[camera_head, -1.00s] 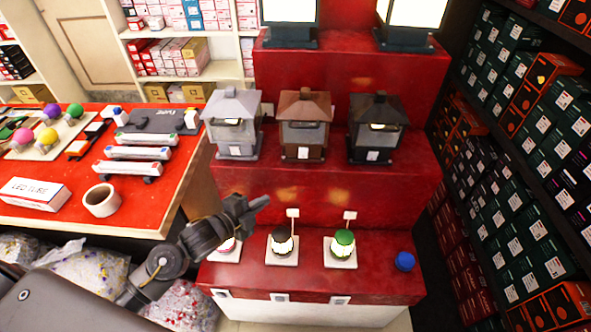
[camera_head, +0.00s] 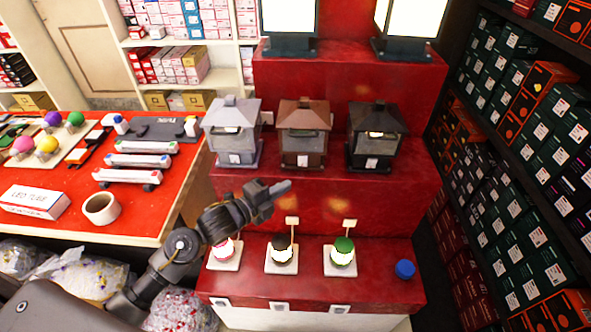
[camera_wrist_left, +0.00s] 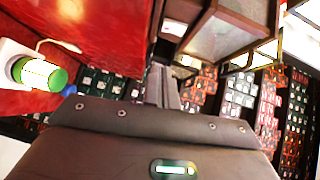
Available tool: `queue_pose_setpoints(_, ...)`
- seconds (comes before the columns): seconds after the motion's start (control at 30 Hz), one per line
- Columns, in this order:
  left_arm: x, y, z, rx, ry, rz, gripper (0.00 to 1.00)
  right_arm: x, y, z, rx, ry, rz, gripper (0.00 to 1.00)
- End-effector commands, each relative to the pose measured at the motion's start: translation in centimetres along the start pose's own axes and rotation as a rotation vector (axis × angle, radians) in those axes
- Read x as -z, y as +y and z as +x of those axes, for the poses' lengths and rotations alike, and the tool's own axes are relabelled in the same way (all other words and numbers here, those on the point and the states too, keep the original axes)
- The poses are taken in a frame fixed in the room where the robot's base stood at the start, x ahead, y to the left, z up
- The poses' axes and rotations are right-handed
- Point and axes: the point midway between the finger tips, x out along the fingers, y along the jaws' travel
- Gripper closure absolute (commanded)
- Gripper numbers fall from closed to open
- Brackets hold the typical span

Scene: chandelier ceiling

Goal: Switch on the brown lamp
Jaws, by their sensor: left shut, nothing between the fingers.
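The brown lamp (camera_head: 304,145) is a lantern with a peaked roof, in the middle of the row of three on the red stepped stand. Its panes look unlit. A small white plate (camera_head: 303,161) is on the front of its base. My left gripper (camera_head: 283,188) is shut and empty, just below and in front of the lamp, with a visible gap. In the left wrist view, the shut fingers (camera_wrist_left: 160,87) point toward a brown-framed lantern (camera_wrist_left: 220,35) with a white plate at its base. My right gripper is not in view.
Small bulbs on white bases and a blue knob (camera_head: 405,269) are on the lower step. A red table (camera_head: 140,215) is at left, boxed shelves at right.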

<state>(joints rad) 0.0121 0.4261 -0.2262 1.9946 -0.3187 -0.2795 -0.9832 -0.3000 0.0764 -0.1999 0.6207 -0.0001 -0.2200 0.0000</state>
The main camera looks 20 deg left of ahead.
Motion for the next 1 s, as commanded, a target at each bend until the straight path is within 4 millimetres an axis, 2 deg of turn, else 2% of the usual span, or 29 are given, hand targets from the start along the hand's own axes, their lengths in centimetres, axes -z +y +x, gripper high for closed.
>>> queue_pose_setpoints(0.03, 0.0, -0.3, 1.2, 0.002, -0.001, -0.004, 1.00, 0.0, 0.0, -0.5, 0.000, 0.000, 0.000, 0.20)
queue_pose_setpoints(0.2, 0.0, -0.3, 4.6, 0.002, 0.000, -0.003, 1.00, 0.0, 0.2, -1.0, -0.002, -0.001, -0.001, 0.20)
queue_pose_setpoints(0.4, -1.9, -0.1, 6.6, -0.001, -0.001, -0.001, 1.00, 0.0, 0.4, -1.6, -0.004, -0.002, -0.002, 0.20)
queue_pose_setpoints(0.6, -2.7, 0.0, 7.4, -0.001, 0.000, 0.000, 1.00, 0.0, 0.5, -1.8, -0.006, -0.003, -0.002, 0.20)
queue_pose_setpoints(1.0, -2.9, 0.2, 7.5, 0.003, 0.000, 0.003, 1.00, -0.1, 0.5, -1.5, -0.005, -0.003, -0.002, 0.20)
